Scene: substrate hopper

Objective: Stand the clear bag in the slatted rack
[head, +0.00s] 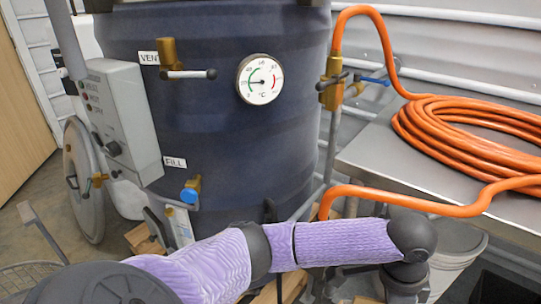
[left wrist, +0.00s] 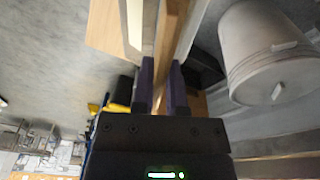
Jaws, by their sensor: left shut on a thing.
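My left arm's lavender sleeve crosses the bottom of the head view and bends down at the right; its gripper is below the frame there. In the left wrist view my left gripper (left wrist: 162,88) has its two dark purple fingers close together, with a narrow gap. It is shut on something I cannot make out. A tan wooden strip shows through the gap; I cannot tell whether it touches the fingers. I cannot make out the clear bag or the slatted rack in either view. My right gripper is not in view.
A dark blue tank (head: 210,115) with gauge and valves fills the middle. A grey control box (head: 125,120) is on its left. An orange hose (head: 460,115) lies coiled on a metal bench (head: 375,155). A white bucket (left wrist: 262,55) stands on the floor, right of the fingers.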

